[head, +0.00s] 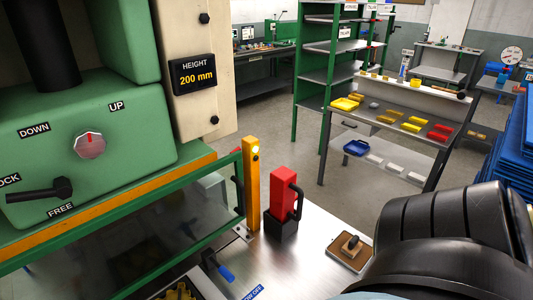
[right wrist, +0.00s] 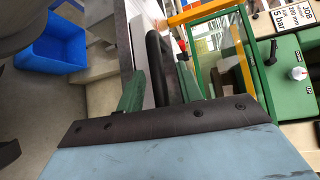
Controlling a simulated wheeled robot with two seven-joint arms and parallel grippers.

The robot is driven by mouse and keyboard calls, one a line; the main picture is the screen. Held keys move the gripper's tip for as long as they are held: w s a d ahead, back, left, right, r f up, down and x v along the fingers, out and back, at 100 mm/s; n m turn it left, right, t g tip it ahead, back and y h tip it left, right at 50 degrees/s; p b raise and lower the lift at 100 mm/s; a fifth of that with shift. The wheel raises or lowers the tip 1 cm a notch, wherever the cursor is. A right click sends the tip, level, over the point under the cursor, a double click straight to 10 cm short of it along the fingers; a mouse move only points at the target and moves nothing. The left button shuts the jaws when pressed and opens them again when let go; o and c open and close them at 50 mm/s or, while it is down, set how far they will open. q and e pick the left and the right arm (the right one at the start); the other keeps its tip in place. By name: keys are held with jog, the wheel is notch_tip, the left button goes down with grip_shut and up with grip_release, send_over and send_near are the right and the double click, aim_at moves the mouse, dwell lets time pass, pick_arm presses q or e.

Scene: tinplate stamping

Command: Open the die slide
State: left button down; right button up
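The green press (head: 95,150) fills the left of the head view. I cannot clearly make out the die slide there. In the right wrist view, my right gripper (right wrist: 160,88) has two green fingers spread apart. A dark rounded bar, like a handle (right wrist: 155,60), shows between them with gaps on both sides; I cannot tell whether it belongs to the die slide. In the head view only my right arm's dark links show at lower right; its fingers are hidden. My left gripper is out of view.
A glazed guard with a green frame (head: 130,240) and yellow post (head: 251,185) fronts the press. A red block with black handle (head: 283,195) and a stamp on a brown pad (head: 350,250) stand on the metal table. A blue bin (right wrist: 50,42) is on the floor.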

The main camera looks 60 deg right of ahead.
jog(key=b+v, duration=0.2)
jog(key=v, duration=1.1)
jog(key=shift+s+d, duration=0.15)
jog(key=shift+s, duration=0.05)
jog(key=w+d+f+n+g+h+b, duration=0.2)
jog(key=w+f+n, duration=0.15)
jog(key=f, duration=0.75)
jog(key=w+d+f+n+g+h+b, duration=0.2)
jog(key=f+n, duration=0.2)
jog(key=f, duration=0.6)
jog(key=w+d+f+n+g+h+b, duration=0.2)
jog(key=w+f+n, duration=0.1)
jog(key=f, duration=0.8)
jog(key=s+f+n+g+h+b, duration=0.2)
jog(key=s+f+n+g+h, duration=0.1)
jog(key=f, duration=0.7)
jog(key=s+n+g, duration=0.1)
jog(key=s+g, duration=0.1)
jog(key=g, duration=0.1)
jog(key=shift+a+f+b, duration=0.3)
jog(key=shift+a+b, duration=0.05)
